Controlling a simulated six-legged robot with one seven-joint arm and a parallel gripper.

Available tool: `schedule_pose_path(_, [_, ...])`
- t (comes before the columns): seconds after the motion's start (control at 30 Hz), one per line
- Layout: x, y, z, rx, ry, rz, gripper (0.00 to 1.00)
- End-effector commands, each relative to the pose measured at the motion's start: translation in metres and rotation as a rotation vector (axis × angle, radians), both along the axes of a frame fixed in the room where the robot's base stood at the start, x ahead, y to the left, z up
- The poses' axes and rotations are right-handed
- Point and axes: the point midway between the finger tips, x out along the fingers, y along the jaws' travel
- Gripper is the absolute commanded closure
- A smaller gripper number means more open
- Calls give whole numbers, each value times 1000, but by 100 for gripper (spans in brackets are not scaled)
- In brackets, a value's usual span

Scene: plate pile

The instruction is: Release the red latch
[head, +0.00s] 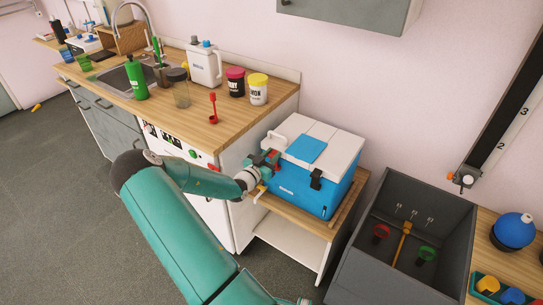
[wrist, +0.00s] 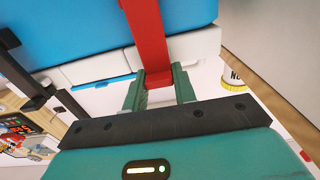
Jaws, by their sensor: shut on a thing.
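A blue cooler (head: 300,188) with a white lid (head: 325,138) stands on a low wooden-topped stand. The red latch (wrist: 149,35) runs across the cooler's side and lid edge in the wrist view. My gripper (wrist: 159,84) is shut on the end of the red latch, with one green finger on each side of it. In the head view my gripper (head: 265,164) is at the cooler's left end, and the latch is mostly hidden there. A black latch (head: 316,179) is on the cooler's front; it looks hinged out in the wrist view (wrist: 38,103).
A wooden counter (head: 205,105) with jars (head: 258,90), a white jug (head: 205,65) and a red scoop (head: 213,108) is to the left. A dark grey bin (head: 390,255) holding utensils stands to the right. Open floor (head: 50,190) lies at the left.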

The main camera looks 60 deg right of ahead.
Motion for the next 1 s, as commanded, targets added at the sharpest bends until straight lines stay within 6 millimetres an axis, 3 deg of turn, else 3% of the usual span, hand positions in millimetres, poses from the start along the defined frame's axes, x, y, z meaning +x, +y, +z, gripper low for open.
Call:
schedule_pose_path(0.37, [2,14,-6,-162,29,1,100])
schedule_pose_path(0.73, [6,38,-21,-492,82,2,100])
schedule_pose_path(1.0, [8,53,-37,-495,80,-1,100])
